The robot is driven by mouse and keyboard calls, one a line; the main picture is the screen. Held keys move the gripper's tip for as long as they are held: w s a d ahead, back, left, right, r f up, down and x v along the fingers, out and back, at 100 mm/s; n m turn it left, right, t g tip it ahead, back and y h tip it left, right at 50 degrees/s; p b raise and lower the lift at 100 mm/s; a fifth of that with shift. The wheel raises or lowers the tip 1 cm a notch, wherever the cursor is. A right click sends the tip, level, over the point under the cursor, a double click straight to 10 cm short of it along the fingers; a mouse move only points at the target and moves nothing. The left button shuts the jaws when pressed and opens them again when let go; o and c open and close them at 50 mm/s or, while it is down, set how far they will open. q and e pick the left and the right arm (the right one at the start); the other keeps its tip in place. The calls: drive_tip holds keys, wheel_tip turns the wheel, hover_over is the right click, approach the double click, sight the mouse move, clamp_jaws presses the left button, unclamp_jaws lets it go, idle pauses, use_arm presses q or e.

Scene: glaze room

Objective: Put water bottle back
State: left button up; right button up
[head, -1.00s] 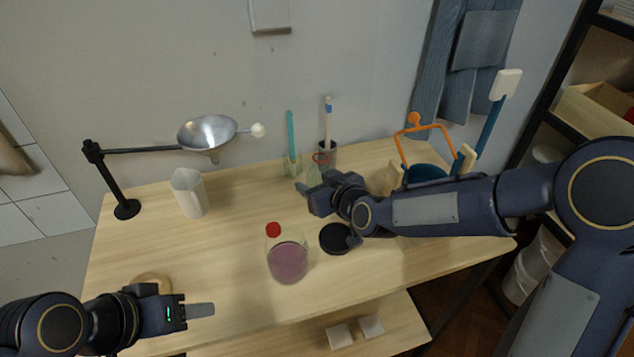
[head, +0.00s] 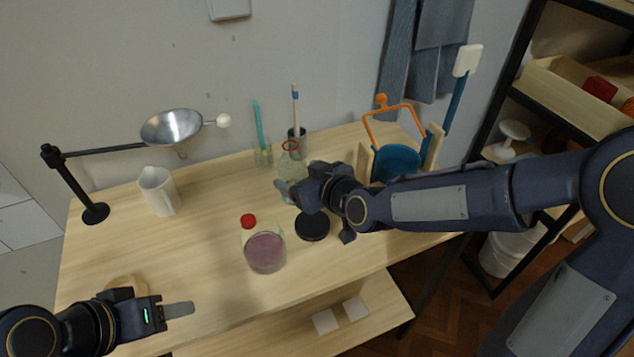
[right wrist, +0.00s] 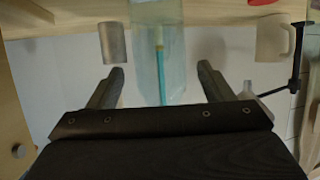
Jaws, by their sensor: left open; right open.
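A clear bottle (head: 291,167) with a red ring at its neck stands toward the back of the bench. My right gripper (head: 290,190) is open in front of it and hides its lower part. In the right wrist view a pale see-through bottle body (right wrist: 158,45) shows beyond and between the two open fingers (right wrist: 160,85); I cannot tell whether they touch it. Another clear vessel (head: 264,252) with a red cap and purple liquid stands nearer the front. My left gripper (head: 178,309) is open and empty over the front left.
A round black disc (head: 312,226) lies near my right gripper. Behind stand a glass (head: 262,155) with a teal stick and a dark cup (head: 297,141). A white jug (head: 158,191), a metal bowl on an arm (head: 172,127) and a blue item with an orange handle (head: 398,160) flank them.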

use_arm(q)
drive_tip(key=shift+f, duration=0.25)
use_arm(e)
drive_tip(key=v, duration=0.6)
drive_tip(key=shift+s+d, duration=0.2)
drive_tip(key=shift+s, duration=0.15)
drive_tip(key=s+d+f+m+g+h, duration=0.1)
drive_tip(key=s+d+f+m+g, duration=0.1)
drive_tip(key=s+d+m, duration=0.2)
drive_tip(key=s+d+f+m+g+h, duration=0.2)
drive_tip(key=s+d+m+g, duration=0.1)
drive_tip(key=s+d, duration=0.8)
drive_tip(key=s+m, duration=0.1)
drive_tip(key=s, duration=0.4)
drive_tip(key=shift+s+d+g, duration=0.2)
drive_tip(key=shift+s+g, duration=0.1)
drive_tip(key=shift+s, duration=0.1)
use_arm(q)
wheel_tip(320, 180, up, 3)
drive_tip(key=p, duration=0.2)
drive_tip(key=shift+r+p, duration=0.1)
drive_tip(key=shift+p, duration=0.3)
use_arm(e)
wheel_tip(320, 180, up, 3)
drive_tip(key=shift+r, duration=0.15)
